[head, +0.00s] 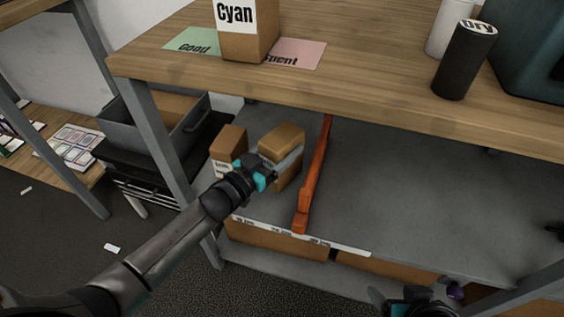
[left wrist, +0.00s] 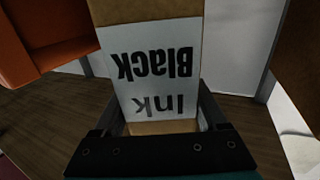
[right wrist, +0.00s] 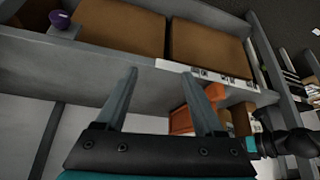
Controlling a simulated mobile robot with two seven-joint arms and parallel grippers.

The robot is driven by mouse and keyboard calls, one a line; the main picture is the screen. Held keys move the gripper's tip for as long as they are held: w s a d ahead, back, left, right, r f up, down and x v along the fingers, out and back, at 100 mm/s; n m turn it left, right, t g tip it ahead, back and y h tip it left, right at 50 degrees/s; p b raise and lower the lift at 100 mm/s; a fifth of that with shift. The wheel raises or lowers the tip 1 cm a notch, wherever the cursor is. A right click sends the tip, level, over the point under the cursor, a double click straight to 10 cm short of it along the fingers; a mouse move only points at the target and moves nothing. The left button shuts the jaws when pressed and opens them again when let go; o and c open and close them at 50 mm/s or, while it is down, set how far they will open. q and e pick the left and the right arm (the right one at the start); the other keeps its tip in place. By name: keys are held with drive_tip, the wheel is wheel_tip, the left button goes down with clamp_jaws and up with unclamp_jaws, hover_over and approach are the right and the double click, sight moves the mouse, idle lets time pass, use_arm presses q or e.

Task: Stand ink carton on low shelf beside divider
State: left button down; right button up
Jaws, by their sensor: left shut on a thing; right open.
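The ink carton (head: 283,141) is a brown box above the low grey shelf (head: 400,190), left of the orange divider (head: 312,180). My left gripper (head: 280,170) is shut on it. In the left wrist view, the carton's label (left wrist: 155,70) reads "Black Ink" upside down between the fingers, and the divider (left wrist: 45,35) is at the left. In the head view the carton looks roughly upright; whether its base touches the shelf is hidden. My right gripper (head: 405,298) is low at the front edge, open and empty; its spread fingers (right wrist: 165,100) show in the right wrist view.
Another brown carton (head: 228,143) stands left of the held one, close by. A Cyan carton (head: 248,30) stands on the wooden tabletop (head: 370,55) above. Brown boxes (right wrist: 210,45) sit under the shelf. The shelf right of the divider is largely clear.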

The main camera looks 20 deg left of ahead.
use_arm(q)
drive_tip(key=shift+w+f, duration=0.1)
drive_tip(key=shift+f, duration=0.05)
drive_tip(key=shift+f+b, duration=0.7)
drive_tip(key=shift+f, duration=0.25)
drive_tip(key=shift+f+b, duration=0.35)
drive_tip(key=shift+f, duration=0.6)
use_arm(e)
drive_tip(key=w+a+t+y, duration=0.2)
drive_tip(key=w+a+t, duration=0.2)
drive_tip(key=a, duration=0.2)
drive_tip(key=shift+t+y, duration=0.4)
use_arm(q)
drive_tip(key=shift+b, duration=0.35)
unclamp_jaws()
drive_tip(key=shift+f, duration=0.25)
use_arm(e)
drive_tip(key=shift+a+r, duration=0.1)
drive_tip(key=shift+r, duration=0.05)
use_arm(q)
drive_tip(key=shift+r, duration=0.1)
